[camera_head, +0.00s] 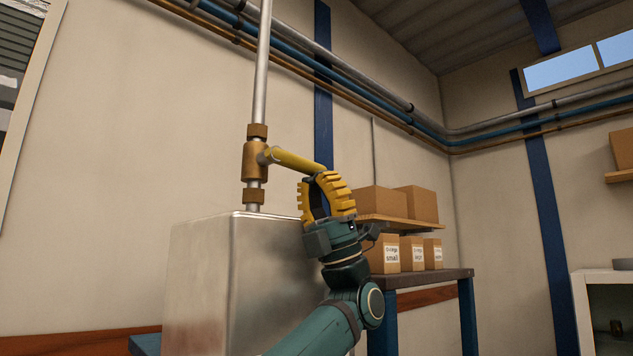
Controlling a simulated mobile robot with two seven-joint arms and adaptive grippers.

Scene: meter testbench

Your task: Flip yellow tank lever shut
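The yellow lever (297,160) sticks out to the right from a brass valve (255,160) on a vertical grey pipe. It slopes slightly down to the right, across the pipe rather than along it. The valve stands above a shiny metal tank (235,275). My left gripper (317,177) reaches up from below with its ridged yellow fingers at the lever's free end. The fingertips are close together and overlap the lever's end in view; whether they grip it I cannot tell. My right gripper is not in view.
A bench (430,277) to the right of the tank carries labelled cardboard boxes (412,253). A wooden shelf (400,222) above holds more boxes. Pipes (350,88) run along the wall. A white cabinet (583,310) stands at far right. The wall left of the valve is clear.

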